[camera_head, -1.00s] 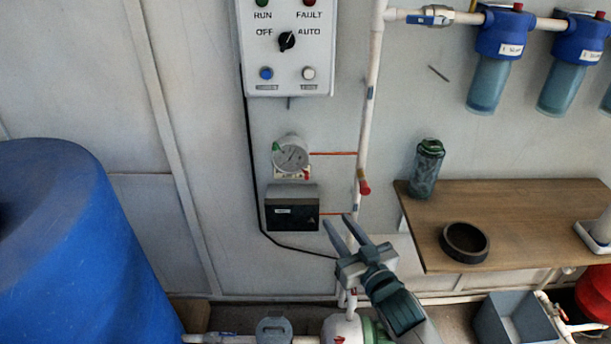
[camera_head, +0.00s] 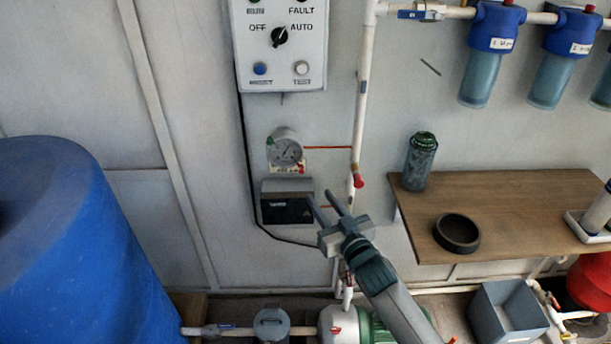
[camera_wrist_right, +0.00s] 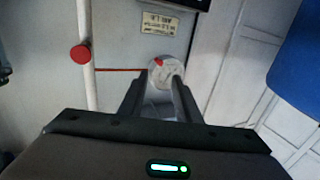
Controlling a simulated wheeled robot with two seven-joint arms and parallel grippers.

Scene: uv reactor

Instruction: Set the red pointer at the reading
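A round gauge (camera_head: 286,151) with a pale dial and a dark needle is mounted on the wall below the control box. A small red mark (camera_head: 301,164), perhaps the red pointer, shows at its lower right edge. In the right wrist view the gauge (camera_wrist_right: 165,76) appears beyond my fingertips, with a red piece (camera_wrist_right: 158,62) at its rim. My right gripper (camera_head: 321,199) is below and to the right of the gauge, apart from it. Its fingers are spread and empty. The dial's numbers are too small to read. My left gripper is out of view.
A dark box (camera_head: 287,205) hangs just under the gauge. A white vertical pipe (camera_head: 362,110) with a red knob (camera_head: 358,181) runs to the right. A wooden shelf (camera_head: 530,205) stands further right, a blue tank (camera_head: 65,235) at left. A control box (camera_head: 281,50) is above.

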